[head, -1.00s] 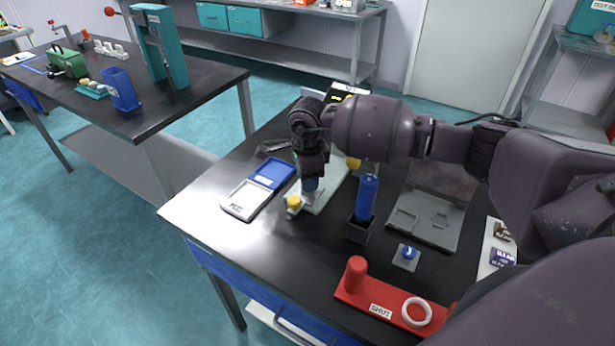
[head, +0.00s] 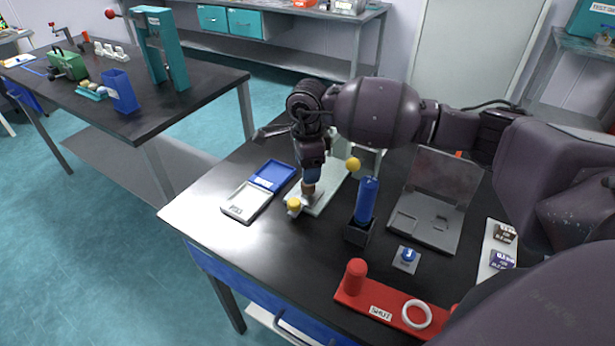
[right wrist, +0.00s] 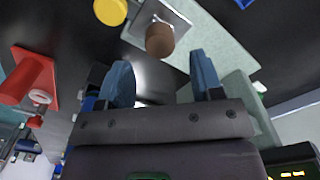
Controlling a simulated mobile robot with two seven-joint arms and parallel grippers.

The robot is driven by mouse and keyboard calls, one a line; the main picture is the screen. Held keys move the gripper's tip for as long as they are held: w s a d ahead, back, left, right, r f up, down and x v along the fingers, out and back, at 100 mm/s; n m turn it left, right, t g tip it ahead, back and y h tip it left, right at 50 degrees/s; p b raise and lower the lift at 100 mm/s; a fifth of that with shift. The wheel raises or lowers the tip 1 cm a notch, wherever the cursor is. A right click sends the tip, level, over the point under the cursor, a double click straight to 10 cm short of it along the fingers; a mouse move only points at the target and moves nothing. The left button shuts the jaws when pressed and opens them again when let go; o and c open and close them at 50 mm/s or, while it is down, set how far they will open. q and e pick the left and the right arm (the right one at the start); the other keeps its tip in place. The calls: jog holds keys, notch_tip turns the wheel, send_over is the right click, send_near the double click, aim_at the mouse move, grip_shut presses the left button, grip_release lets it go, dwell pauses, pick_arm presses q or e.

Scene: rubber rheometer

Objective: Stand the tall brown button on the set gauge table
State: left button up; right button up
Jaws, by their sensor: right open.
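The tall brown button (head: 309,188) stands on the small metal plate of the set gauge table (head: 316,201), on a pale green base (head: 333,190). In the right wrist view the brown button (right wrist: 160,40) shows upright on the metal plate (right wrist: 172,16). My right gripper (head: 310,178) is just above the button in the head view. In the right wrist view its two blue fingers (right wrist: 160,78) are spread, with nothing between the tips, and the button lies beyond them. My left gripper is not in view.
A yellow knob (head: 294,205) is beside the plate. To the left lies a blue and white tray (head: 272,175). To the right are a blue cylinder (head: 366,200) in a dark holder, an open grey case (head: 425,225) and a red stand (head: 350,290). The front left tabletop is clear.

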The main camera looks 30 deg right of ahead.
notch_tip(320, 180, up, 8)
jog(key=shift+f, duration=0.15)
dwell(0.6)
